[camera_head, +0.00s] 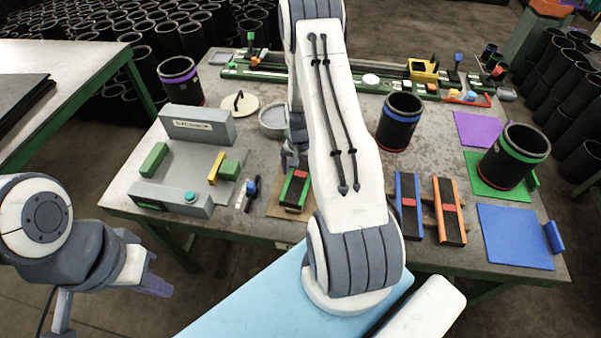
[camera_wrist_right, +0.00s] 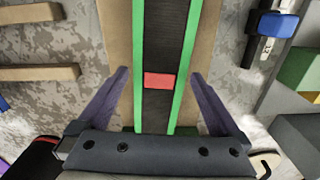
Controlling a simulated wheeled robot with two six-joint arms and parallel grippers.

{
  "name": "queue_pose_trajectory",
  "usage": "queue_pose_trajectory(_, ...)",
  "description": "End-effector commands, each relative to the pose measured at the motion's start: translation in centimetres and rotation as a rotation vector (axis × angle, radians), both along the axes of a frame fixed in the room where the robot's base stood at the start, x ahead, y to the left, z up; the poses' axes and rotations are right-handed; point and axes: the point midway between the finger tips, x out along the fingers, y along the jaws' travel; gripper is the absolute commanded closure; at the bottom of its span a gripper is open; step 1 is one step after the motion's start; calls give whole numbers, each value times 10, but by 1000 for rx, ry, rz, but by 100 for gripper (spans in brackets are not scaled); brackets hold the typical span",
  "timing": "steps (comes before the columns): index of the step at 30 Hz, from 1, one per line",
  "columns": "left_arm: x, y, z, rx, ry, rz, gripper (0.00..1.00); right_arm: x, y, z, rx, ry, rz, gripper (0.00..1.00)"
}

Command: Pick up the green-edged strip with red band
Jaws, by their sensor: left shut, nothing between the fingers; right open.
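The green-edged strip with the red band (camera_head: 296,187) lies on a tan board on the table, partly hidden by my right arm in the head view. In the right wrist view the strip (camera_wrist_right: 158,110) is dark with green edges, and its red band (camera_wrist_right: 160,80) is near the middle of the picture. My right gripper (camera_wrist_right: 158,77) is open, with one purple finger on each side of the strip; I see no contact. In the head view this gripper (camera_head: 289,158) is mostly hidden behind my arm. My left gripper (camera_head: 157,286) is shut and empty, off the table at lower left.
A blue-edged strip (camera_head: 409,212) and an orange-edged strip (camera_head: 449,216) lie to the right on wooden bars. A grey fixture (camera_head: 188,185) with green blocks stands left. Black sleeves (camera_head: 399,122) stand behind and at right. A blue mat (camera_head: 514,237) lies at front right.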

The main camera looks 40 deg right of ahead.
Motion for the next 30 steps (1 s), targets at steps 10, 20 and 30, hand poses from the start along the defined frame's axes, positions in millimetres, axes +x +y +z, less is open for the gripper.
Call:
queue_pose_trajectory(10, 0, 0, 7, 0, 0, 1, 100, 1, 0, -21, -2, -1, 0, 0)
queue_pose_trajectory(20, 0, 0, 7, 0, 0, 0, 100, 1, 0, -21, -2, -1, 0, 70)
queue_pose_trajectory(30, 0, 0, 5, 0, 0, 0, 100, 1, -1, -16, -2, -2, 0, 71)
